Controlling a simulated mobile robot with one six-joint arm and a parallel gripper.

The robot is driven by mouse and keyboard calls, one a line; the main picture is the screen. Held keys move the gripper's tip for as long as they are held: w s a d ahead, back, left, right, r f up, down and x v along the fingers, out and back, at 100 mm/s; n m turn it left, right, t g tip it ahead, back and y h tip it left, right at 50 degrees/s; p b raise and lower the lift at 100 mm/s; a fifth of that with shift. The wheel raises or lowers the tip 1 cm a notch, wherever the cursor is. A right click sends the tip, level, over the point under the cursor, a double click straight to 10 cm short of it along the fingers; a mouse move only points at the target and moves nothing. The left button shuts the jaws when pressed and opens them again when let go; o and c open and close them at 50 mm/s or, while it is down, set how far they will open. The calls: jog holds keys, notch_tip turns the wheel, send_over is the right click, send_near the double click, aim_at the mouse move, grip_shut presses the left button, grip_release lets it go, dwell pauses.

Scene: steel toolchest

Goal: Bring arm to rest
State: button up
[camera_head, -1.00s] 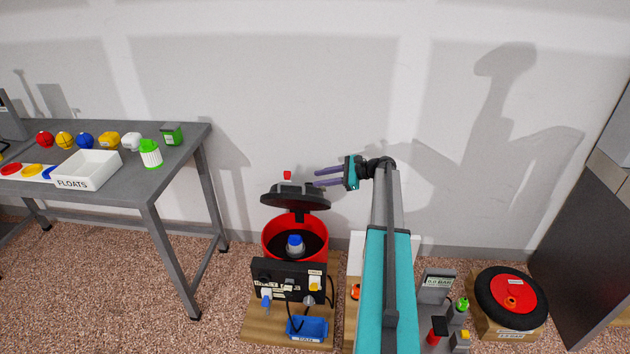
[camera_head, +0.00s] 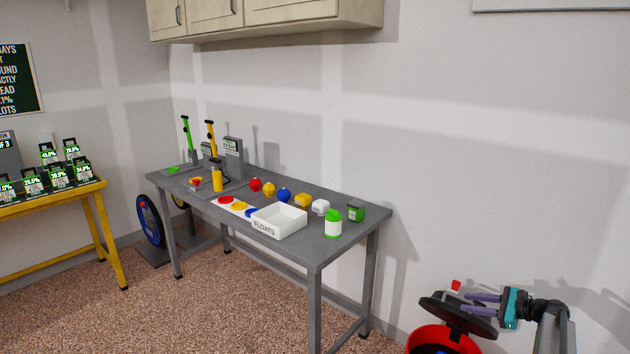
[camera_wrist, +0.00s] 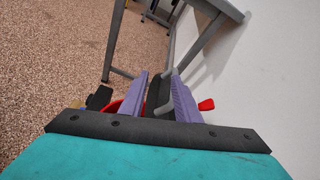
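My gripper (camera_head: 466,303) shows at the lower right of the head view, at the end of my raised arm. In the wrist view the spread fingers of my gripper (camera_wrist: 160,85) point toward the lid and bucket. The red bucket (camera_wrist: 118,106) is partly hidden behind the left finger. A red part (camera_wrist: 206,104) shows right of the fingers.
A grey steel table (camera_head: 345,236) stands left of the bucket, with a white FLOATS box (camera_head: 279,222), coloured balls and a green-white container (camera_head: 333,223). A yellow bench (camera_head: 100,190) stands far left. The wall (camera_head: 500,150) is close behind the gripper. Open floor lies in front.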

jog(key=a+f+n+g+y, duration=0.1)
jog(key=a+f, duration=0.2)
jog(key=a, duration=0.4)
jog(key=a+f+g+y, duration=0.1)
jog(key=a+f, duration=0.3)
jog(key=a, duration=0.4)
jog(key=s+a+f+n+g+p, duration=0.1)
jog(key=s+a+f+n+g, duration=0.1)
jog(key=s+a+f, duration=0.55)
jog(key=s+a+f+n+g+h, duration=0.1)
jog(key=s+a+f+g, duration=0.25)
jog(key=a, duration=0.75)
jog(key=s+a+f+n+g+p, duration=0.1)
jog(key=s+a+f+n+g, duration=0.1)
jog(key=s+a+f, duration=0.55)
jog(key=s+a+f+n+g+h, duration=0.2)
jog(key=s+a+f+n, duration=0.15)
jog(key=s, duration=0.65)
jog(key=s+a+f+n+g+h, duration=0.2)
jog(key=s+a+n+g, duration=0.15)
jog(key=s, duration=0.55)
jog(key=s+d+n+h+p, duration=0.1)
jog(key=s+d+n+h, duration=0.5)
jog(key=s, duration=0.7)
jog(key=d+n, duration=0.2)
jog(key=n, duration=0.2)
jog(key=shift+d+r+h, duration=0.15)
jog(key=shift+d+h, duration=0.15)
jog(key=shift+d, duration=0.1)
